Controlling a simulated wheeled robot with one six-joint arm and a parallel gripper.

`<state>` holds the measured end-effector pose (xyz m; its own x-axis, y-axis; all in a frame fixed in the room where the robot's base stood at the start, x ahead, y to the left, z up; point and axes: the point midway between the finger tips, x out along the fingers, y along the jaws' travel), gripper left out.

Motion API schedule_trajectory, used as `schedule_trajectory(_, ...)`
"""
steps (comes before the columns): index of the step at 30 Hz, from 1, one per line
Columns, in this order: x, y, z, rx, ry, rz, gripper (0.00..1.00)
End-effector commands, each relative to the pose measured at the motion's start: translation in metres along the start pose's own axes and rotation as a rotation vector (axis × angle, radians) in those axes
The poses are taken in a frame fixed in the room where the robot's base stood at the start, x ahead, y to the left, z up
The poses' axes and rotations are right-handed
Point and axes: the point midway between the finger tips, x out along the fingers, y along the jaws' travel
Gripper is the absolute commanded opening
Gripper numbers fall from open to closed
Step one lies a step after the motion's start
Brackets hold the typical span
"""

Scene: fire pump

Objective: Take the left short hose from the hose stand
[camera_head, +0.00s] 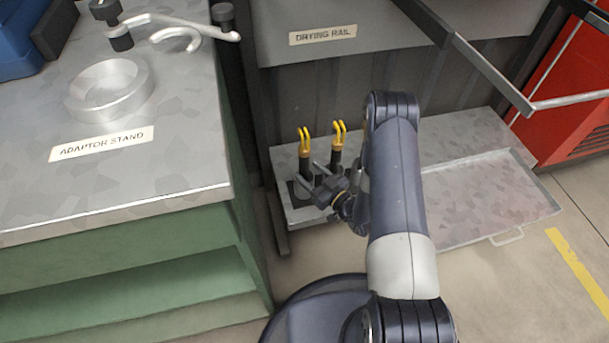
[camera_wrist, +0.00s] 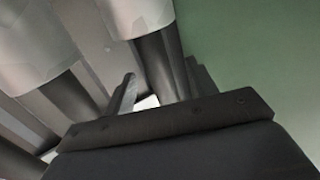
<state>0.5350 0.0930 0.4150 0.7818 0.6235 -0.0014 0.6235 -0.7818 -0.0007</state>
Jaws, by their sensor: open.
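Two upright dark pieces with yellow forked tops, seemingly the short hoses, stand side by side on a low grey metal stand (camera_head: 296,212) in the head view. The left one (camera_head: 305,147) is nearer my gripper; the right one (camera_head: 338,138) stands just beside it. My gripper (camera_head: 310,179) is open and low at the left piece, its fingers pointing left. The fingers hide part of its lower end. In the wrist view, a dark cylinder with a pale collar (camera_wrist: 140,14) shows near the open fingers (camera_wrist: 160,85). Contact cannot be told.
A bench labelled adaptor stand (camera_head: 185,190), with a metal ring (camera_head: 108,90) on it, is close on the left. The drying rail (camera_head: 322,34) is above and behind. A shallow metal tray (camera_head: 490,200) lies to the right. Bare floor is in front.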

Motion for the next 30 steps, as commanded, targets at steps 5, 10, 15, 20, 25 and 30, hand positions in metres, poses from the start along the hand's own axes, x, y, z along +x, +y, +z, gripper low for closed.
schedule_trajectory(5,0.024,0.001,0.003,-0.004,0.003,-0.002,0.54)
schedule_trajectory(10,0.046,0.001,0.003,-0.002,0.002,-0.002,0.54)
schedule_trajectory(15,0.051,0.001,0.002,-0.001,0.001,0.001,0.54)
schedule_trajectory(20,0.051,0.001,0.001,-0.001,0.001,0.001,0.52)
schedule_trajectory(25,0.05,0.001,0.002,-0.001,0.0,0.001,0.38)
schedule_trajectory(30,0.05,0.001,0.002,-0.001,0.0,0.001,0.24)
